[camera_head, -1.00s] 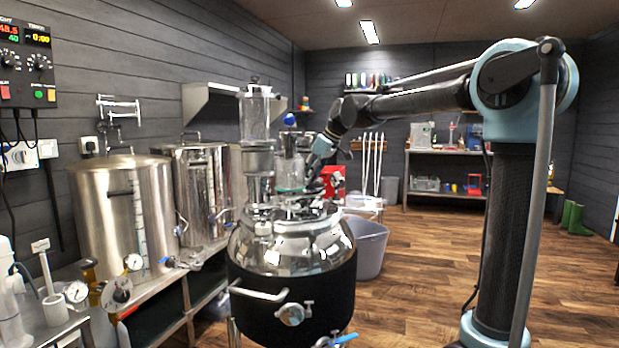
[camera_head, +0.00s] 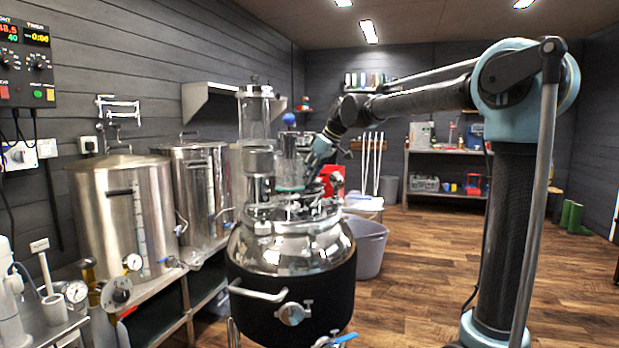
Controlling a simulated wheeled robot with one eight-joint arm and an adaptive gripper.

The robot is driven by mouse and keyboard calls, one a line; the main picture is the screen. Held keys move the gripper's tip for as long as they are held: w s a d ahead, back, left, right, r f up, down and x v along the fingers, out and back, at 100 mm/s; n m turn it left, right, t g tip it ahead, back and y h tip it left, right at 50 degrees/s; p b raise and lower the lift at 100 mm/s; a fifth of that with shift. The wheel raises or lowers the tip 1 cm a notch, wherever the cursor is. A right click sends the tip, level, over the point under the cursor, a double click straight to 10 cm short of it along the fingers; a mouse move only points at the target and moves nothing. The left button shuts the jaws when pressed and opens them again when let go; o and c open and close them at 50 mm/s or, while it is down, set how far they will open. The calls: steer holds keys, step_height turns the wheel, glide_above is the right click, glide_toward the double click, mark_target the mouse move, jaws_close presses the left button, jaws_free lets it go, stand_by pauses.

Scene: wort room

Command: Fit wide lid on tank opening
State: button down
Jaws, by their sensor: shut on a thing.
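The tank (camera_head: 290,250) is a polished steel dome with a black jacket, standing in the middle. Glass columns, clamps and fittings crowd its top. My gripper (camera_head: 309,182) reaches in from the right, tilted downward, just above the right part of the tank top. It is shut on a thin piece that seems to be the wide lid; the fittings and the gripper hide most of it. The tank opening cannot be made out, nor whether the lid touches its rim.
A tall glass column (camera_head: 255,115) rises left of my gripper. Steel kettles (camera_head: 118,215) stand on a bench at left. A grey bin (camera_head: 368,250) is behind the tank at right. The wooden floor (camera_head: 420,265) at right is mostly clear.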

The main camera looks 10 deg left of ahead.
steer(key=shift+f, duration=0.5)
steer(key=c, duration=1.6)
jaws_free()
steer(key=v, duration=1.1)
